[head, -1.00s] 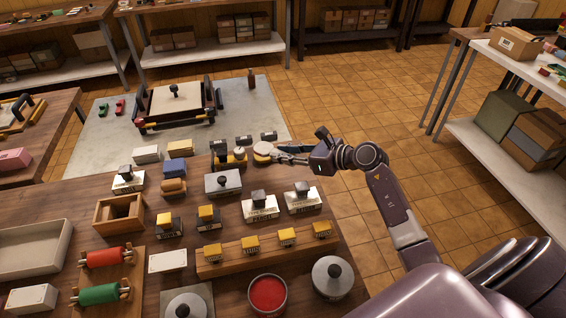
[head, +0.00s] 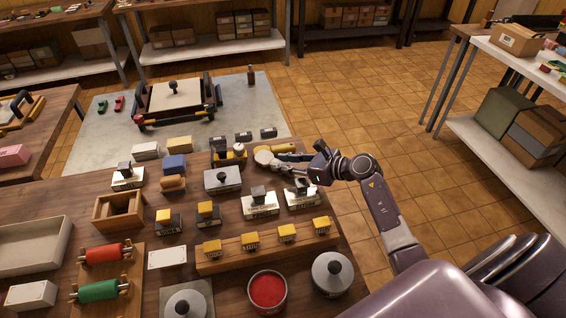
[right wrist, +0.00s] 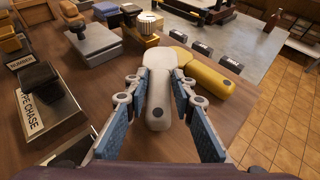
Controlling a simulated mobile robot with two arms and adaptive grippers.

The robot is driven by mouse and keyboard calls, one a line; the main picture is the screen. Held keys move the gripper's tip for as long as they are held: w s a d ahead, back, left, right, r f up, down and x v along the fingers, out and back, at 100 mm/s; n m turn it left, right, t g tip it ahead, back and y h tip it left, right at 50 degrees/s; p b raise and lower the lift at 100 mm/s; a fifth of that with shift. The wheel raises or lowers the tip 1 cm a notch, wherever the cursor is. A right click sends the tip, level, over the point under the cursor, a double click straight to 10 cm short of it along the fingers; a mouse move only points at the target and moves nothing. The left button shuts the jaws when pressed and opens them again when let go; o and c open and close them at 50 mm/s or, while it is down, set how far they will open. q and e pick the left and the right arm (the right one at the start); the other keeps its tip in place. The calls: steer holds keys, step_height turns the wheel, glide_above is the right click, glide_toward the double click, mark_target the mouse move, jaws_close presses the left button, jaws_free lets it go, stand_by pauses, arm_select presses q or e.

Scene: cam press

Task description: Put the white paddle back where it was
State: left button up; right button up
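The white paddle (right wrist: 159,88) lies at the table's far right corner, its rounded handle end towards me in the right wrist view. Its pale head (head: 264,158) shows in the head view. A yellow paddle (right wrist: 203,78) lies just right of it, close alongside. My right gripper (right wrist: 161,82) has its two blue-padded fingers on either side of the white handle, with gaps beside the handle end; it looks open. In the head view my right gripper (head: 300,168) is at the table edge, partly covering the handles. My left gripper is not in view.
Small dark labelled blocks (right wrist: 201,48) stand beyond the paddles. A yellow-and-white round-topped piece (right wrist: 150,22) is near the white head. Stamps (head: 261,203) and a grey block (head: 223,181) stand nearby. Open floor (head: 350,110) lies to the right.

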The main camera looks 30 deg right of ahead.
steer(key=o, duration=0.3)
steer(key=shift+r, duration=0.15)
steer(key=shift+r+p, duration=0.3)
steer(key=shift+p, duration=0.05)
steer(key=shift+s+d, duration=0.2)
steer(key=shift+s, duration=0.05)
steer(key=b+v, duration=0.2)
steer(key=v, duration=0.8)
steer(key=shift+f+b, duration=0.15)
steer(key=shift+b, duration=0.15)
steer(key=shift+s+d+r, duration=0.3)
steer(key=shift+s+r, duration=0.15)
steer(key=shift+s, duration=0.1)
